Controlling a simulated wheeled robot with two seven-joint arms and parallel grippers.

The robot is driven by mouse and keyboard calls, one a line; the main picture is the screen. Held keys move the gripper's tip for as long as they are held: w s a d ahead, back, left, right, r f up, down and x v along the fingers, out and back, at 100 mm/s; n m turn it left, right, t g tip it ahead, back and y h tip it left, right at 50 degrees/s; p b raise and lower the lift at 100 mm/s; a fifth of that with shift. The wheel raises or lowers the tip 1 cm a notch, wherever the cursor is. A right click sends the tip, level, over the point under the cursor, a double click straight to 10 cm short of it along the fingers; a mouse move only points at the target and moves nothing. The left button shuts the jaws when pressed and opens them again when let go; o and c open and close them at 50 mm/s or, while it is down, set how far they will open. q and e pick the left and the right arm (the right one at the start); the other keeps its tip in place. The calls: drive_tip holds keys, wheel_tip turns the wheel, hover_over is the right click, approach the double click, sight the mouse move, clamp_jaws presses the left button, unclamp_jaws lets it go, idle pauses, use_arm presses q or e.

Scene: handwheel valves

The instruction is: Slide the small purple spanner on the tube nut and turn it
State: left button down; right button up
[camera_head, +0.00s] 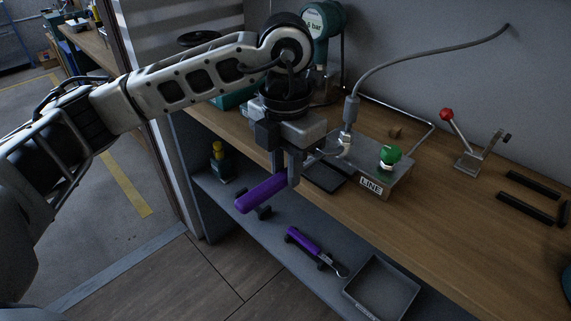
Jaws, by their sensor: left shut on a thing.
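My left gripper (286,177) points down at the bench's front edge, shut on a spanner with a purple handle (262,193). The handle sticks out toward the lower left. The nut is silvery, at the foot of the grey tube (352,108), on a metal block marked LINE (372,186). A second purple-handled spanner (304,242) lies on the lower shelf. My right gripper is not in view.
A green knob (390,154) stands on the block, right of the nut. A red-balled lever (446,114) and black bars (526,207) are further right on the bench (440,215). A grey tray (381,288) is on the lower shelf.

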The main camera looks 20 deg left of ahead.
use_arm(q)
drive_tip(key=shift+w, duration=0.1)
idle(0.3)
